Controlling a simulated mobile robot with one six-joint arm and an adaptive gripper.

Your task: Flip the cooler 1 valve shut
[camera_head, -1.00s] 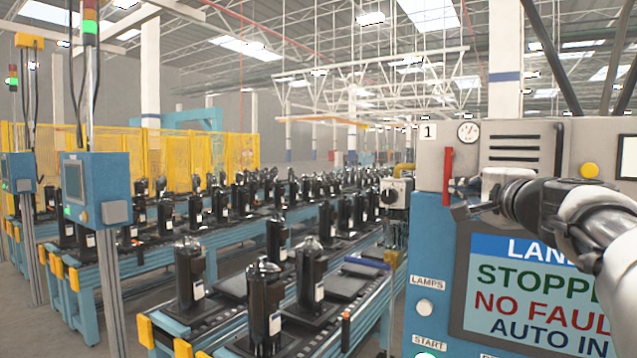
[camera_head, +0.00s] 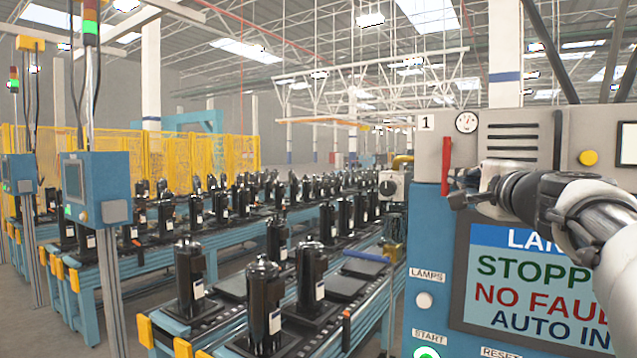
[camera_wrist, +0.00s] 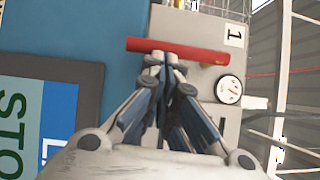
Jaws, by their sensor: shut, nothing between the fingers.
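The cooler 1 valve has a red lever handle (camera_head: 446,163) that stands upright on the left part of the grey panel, below the label "1" (camera_head: 427,123). In the wrist view the red handle (camera_wrist: 178,50) lies across the picture, just beyond my fingertips. My gripper (camera_head: 458,192) is beside the lower part of the handle, on its right. In the wrist view my gripper (camera_wrist: 166,62) is shut and empty, its tips at or very near the handle. I cannot tell whether they touch. The valve body is mostly hidden.
A round gauge (camera_head: 466,123) sits right of the label. Below is a blue cabinet with a screen (camera_head: 540,280) and a lamps button (camera_head: 424,300). To the left, a conveyor (camera_head: 185,335) carries several black compressors. Open air lies left of the handle.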

